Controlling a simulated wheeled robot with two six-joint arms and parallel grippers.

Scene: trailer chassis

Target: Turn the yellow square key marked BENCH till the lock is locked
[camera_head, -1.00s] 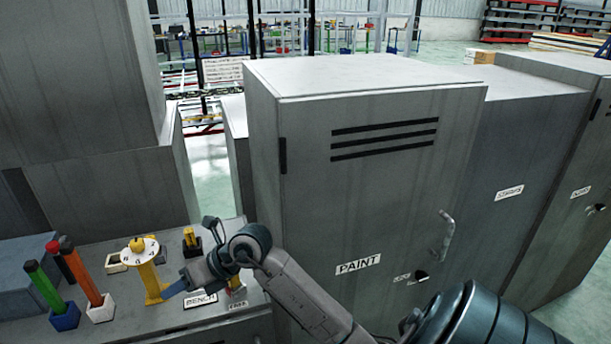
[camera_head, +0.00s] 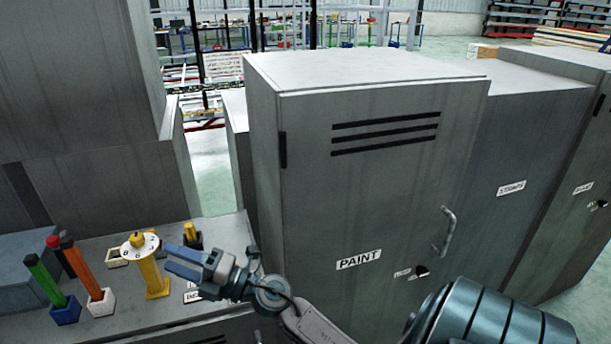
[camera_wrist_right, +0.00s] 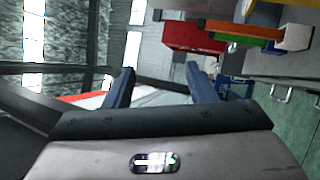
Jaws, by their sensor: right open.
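A yellow post (camera_head: 152,278) with a white numbered dial and yellow knob on top stands on the grey bench top at the left. A smaller yellow piece (camera_head: 191,232) stands in a black holder behind my right gripper. I cannot tell which yellow piece is the key marked BENCH; no such marking is readable. My right gripper (camera_head: 180,258) is open, its fingers pointing left just right of the post. The gripper and wrist partly cover a white label (camera_head: 191,294) on the bench. In the right wrist view nothing sits between the fingers (camera_wrist_right: 158,75). My left gripper is out of view.
Green (camera_head: 44,280) and orange (camera_head: 82,268) sticks stand in blue and white holders at the bench's left. A small cream tray (camera_head: 117,256) lies behind the post. The grey PAINT cabinet (camera_head: 385,205) with a handle stands close on the right.

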